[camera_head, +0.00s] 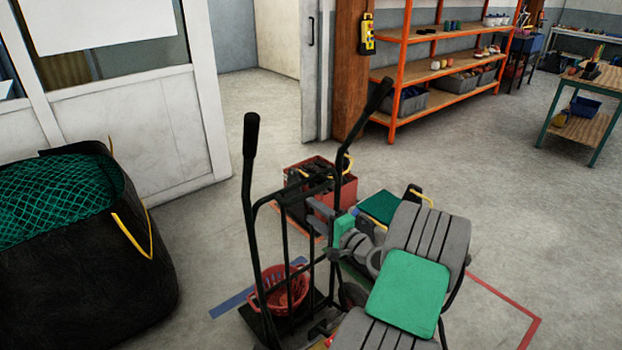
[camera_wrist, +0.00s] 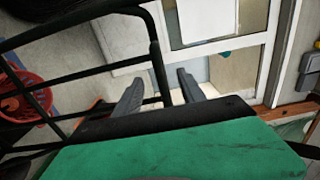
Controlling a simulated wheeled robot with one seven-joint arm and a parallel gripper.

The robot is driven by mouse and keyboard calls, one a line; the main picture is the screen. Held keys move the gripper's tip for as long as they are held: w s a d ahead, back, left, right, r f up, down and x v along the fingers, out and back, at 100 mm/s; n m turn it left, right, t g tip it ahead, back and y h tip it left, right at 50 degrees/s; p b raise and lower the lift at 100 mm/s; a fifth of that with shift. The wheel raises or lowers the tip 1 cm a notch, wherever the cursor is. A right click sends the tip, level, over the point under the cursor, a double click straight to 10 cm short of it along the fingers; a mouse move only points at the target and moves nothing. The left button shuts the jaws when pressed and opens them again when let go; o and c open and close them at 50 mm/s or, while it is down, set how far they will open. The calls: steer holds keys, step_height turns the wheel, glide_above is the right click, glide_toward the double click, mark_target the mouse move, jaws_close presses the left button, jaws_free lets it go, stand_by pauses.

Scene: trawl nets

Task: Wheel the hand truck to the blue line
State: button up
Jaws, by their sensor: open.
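The hand truck (camera_head: 250,170) is a black tubular frame standing upright, with two tall angled handles. The blue line (camera_head: 232,301) is a strip on the floor to the lower left, partly hidden by the truck and a red basket (camera_head: 280,290). The basket shows behind the bars, low at the truck's base, apparently on its plate. My gripper (camera_head: 319,212) is at the truck's right side. In the wrist view the jaws (camera_wrist: 158,88) are open, with a black truck tube (camera_wrist: 156,60) passing between the fingers in the picture; I cannot tell whether they touch it.
A black bin with green netting (camera_head: 60,205) stands at the left. A red crate (camera_head: 345,190) is behind the truck. Red floor lines (camera_head: 505,300) run at the right. An orange shelf (camera_head: 400,85) and a workbench (camera_head: 590,80) stand farther back. Floor between bin and truck is clear.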

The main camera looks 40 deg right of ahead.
mark_target(296, 200)
steer(key=w, duration=0.9)
steer(key=shift+a+f, duration=0.15)
steer(key=shift+a, duration=0.05)
steer(key=shift+s, duration=0.1)
jaws_close()
steer(key=shift+f, duration=0.15)
stand_by(0.6)
